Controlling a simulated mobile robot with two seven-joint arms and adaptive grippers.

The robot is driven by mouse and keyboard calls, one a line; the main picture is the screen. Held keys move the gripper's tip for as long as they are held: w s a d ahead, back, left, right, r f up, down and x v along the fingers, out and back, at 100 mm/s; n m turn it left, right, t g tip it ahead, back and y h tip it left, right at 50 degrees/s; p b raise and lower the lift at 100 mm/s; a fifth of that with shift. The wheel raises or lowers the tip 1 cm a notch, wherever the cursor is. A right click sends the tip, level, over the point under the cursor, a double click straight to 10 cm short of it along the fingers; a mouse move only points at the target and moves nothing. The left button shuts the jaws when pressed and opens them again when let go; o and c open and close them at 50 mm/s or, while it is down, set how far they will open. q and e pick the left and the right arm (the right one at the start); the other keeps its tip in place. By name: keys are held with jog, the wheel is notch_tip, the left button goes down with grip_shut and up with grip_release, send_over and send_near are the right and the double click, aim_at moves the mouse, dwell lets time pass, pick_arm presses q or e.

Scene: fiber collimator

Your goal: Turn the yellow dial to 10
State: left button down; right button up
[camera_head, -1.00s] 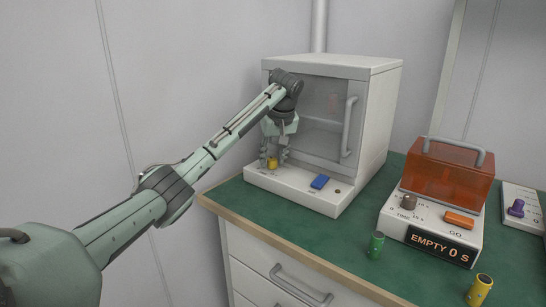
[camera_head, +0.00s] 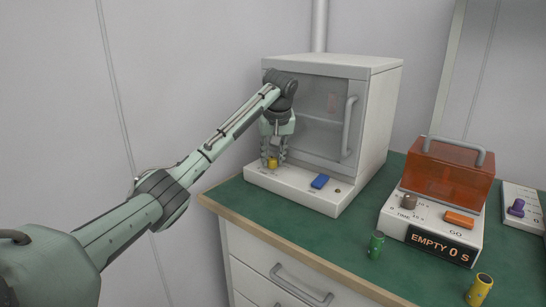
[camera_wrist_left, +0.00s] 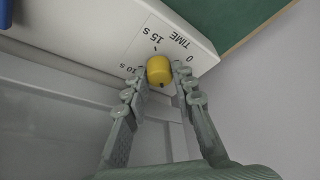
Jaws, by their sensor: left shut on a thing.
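The yellow dial (camera_head: 272,162) sits on the front ledge of the white cabinet (camera_head: 384,120). In the left wrist view the yellow dial (camera_wrist_left: 159,69) stands between my fingertips, beside printed marks reading TIME, 0, 10 s and what looks like 15 s. A small dark mark shows on the dial's edge on the side toward my palm; I cannot tell for sure which number it faces. My left gripper (camera_head: 273,164) reaches down from above and is shut on the dial. My right gripper is not in view.
A blue button (camera_head: 320,181) is on the same ledge, right of the dial. The cabinet's door handle (camera_head: 349,126) rises above the ledge. An orange-lidded device (camera_head: 446,175) reading EMPTY 0 S, a green cylinder (camera_head: 376,245) and a yellow cylinder (camera_head: 480,290) stand on the green bench.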

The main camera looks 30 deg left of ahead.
pick_arm(q)
jog(key=m, duration=0.2)
jog(key=m+t+h, duration=0.1)
jog(key=m, duration=0.2)
jog(key=shift+a+h, duration=0.2)
jog(key=shift+h, duration=0.1)
jog(key=m+h, duration=0.1)
jog(key=m, duration=0.3)
jog(key=shift+a+m+h, duration=0.1)
jog(key=shift+m+h, duration=0.3)
jog(key=m+h, duration=0.1)
jog(key=m, duration=0.3)
jog(key=shift+a+r+m+h, duration=0.1)
jog(key=shift+m+h, duration=0.2)
jog(key=shift+h, duration=0.1)
jog(key=shift+a+m+g+h, duration=0.1)
jog(key=shift+m+g+h, duration=0.45)
jog(key=shift+m, duration=1.65)
jog(key=c, duration=1.5)
grip_release()
jog(key=shift+c, duration=0.2)
